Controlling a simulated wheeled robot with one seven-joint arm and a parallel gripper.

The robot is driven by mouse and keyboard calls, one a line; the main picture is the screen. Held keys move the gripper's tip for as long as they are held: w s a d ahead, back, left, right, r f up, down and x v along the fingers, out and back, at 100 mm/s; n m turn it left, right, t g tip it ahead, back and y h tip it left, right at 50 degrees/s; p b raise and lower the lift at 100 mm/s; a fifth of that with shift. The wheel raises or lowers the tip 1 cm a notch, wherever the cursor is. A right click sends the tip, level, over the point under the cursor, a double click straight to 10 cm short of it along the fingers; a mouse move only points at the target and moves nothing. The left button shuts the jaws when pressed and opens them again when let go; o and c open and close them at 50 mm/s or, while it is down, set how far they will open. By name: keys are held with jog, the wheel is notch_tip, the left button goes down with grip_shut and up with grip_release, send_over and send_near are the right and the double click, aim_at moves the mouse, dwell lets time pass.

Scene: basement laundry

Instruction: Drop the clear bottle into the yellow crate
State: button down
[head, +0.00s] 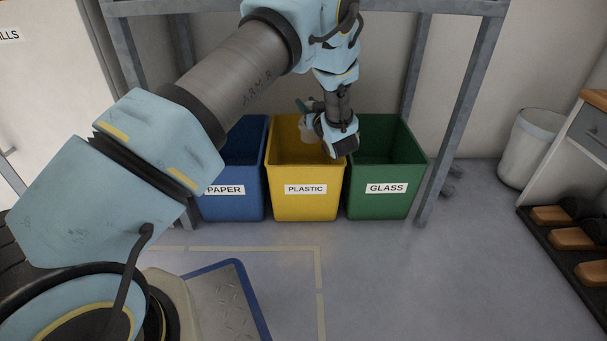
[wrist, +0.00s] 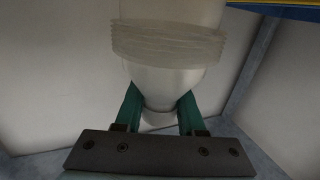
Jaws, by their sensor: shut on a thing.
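The yellow crate (head: 305,201) stands on the floor with a label reading PLASTIC, between a blue and a green crate. My gripper (head: 312,118) is over the crate's opening, toward its right side. In the wrist view my gripper's green fingers (wrist: 160,113) are shut on the neck end of the clear bottle (wrist: 170,75). The bottle is whitish and see-through with a ridged pale band around it. In the head view the bottle (head: 308,130) shows only in part beside my gripper, and I cannot tell its height above the rim.
The blue crate (head: 240,203) labelled PAPER is on the left and the green crate (head: 383,206) labelled GLASS on the right. Grey metal frame posts (head: 462,110) stand around them. A white bin (head: 530,148) and a shoe rack (head: 565,240) are at right. The floor in front is mostly clear.

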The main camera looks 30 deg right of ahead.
jog(key=shift+c, duration=2.1)
grip_release()
jog(key=s+a+p, duration=0.1)
jog(key=s+p, duration=0.4)
jog(key=s, duration=0.7)
jog(key=shift+p, duration=0.4)
jog(key=shift+a, duration=0.1)
